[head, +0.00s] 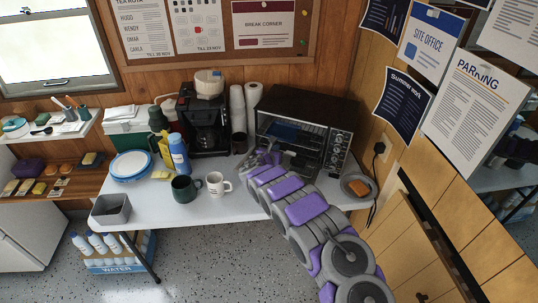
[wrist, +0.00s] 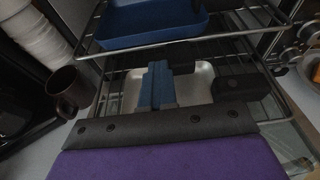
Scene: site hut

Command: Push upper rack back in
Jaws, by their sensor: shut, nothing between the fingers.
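The toaster oven (head: 300,108) stands at the back right of the white table, and its inside shows from the front. In the wrist view the wire upper rack (wrist: 215,37) carries a blue tray (wrist: 150,36). Its front bar crosses the view just beyond my gripper. A lower rack (wrist: 112,96) holds a pale metal tray (wrist: 196,80). My gripper (head: 262,156) is at the oven's front, left of centre. Its blue-grey fingers (wrist: 158,84) are together and empty, appearing below the upper rack's bar. I cannot tell whether they touch it. My arm hides part of the oven's lower front.
A dark brown mug (wrist: 70,92) stands just left of the oven, near paper cups (head: 238,105). A white mug (head: 216,183) and a green mug (head: 185,188) stand nearer the front. A plate with an orange-brown item (head: 358,187) lies right of the oven, near the wall.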

